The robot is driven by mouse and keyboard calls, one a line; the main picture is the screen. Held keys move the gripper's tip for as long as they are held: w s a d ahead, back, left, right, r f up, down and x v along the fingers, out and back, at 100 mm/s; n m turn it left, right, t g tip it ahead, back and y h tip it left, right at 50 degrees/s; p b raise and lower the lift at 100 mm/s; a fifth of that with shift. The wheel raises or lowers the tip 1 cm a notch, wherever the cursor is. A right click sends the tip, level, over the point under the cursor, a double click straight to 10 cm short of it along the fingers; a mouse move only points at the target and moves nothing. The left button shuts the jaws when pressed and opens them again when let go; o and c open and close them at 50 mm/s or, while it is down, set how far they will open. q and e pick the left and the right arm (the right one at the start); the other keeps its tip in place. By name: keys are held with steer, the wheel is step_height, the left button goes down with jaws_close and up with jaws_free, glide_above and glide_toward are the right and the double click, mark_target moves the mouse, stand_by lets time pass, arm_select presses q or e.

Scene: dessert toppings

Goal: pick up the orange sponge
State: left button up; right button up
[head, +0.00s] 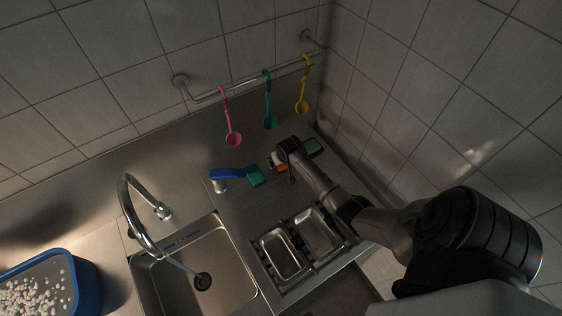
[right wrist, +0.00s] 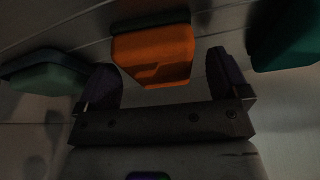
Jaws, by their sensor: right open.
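The orange sponge (right wrist: 155,55) lies between and just ahead of the two fingers of my right gripper (right wrist: 165,82) in the right wrist view. It has a dark backing along its far edge. The fingers are spread apart, one on each side of it, and do not visibly grip it. In the head view only a small part of the orange sponge (head: 281,168) shows beside my right gripper (head: 284,160), which is over the counter near the back wall. My left gripper is not in view.
A green sponge (head: 256,175) lies to the left with a blue-topped brush (head: 226,175). Another green sponge (head: 312,146) is at the right. Pink (head: 233,138), teal (head: 270,121) and yellow (head: 302,105) scoops hang above. A sink (head: 170,290) and metal trays (head: 284,262) are nearer.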

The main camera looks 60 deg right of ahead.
steer(key=c, duration=1)
steer(key=shift+r, duration=0.1)
steer(key=shift+r, duration=0.55)
step_height(320, 180, up, 3)
steer(key=shift+f, duration=0.1)
steer(key=shift+s+a+r+p, duration=0.2)
steer(key=shift+s+a+r, duration=0.25)
steer(key=shift+s+r, duration=1.1)
steer(key=shift+s+a+r+p, duration=0.15)
steer(key=shift+s+a+r, duration=0.45)
steer(key=shift+s, duration=1.65)
steer(key=shift+s+a+r+p, duration=0.25)
steer(key=shift+s+r, duration=1.05)
steer(key=shift+s, duration=0.6)
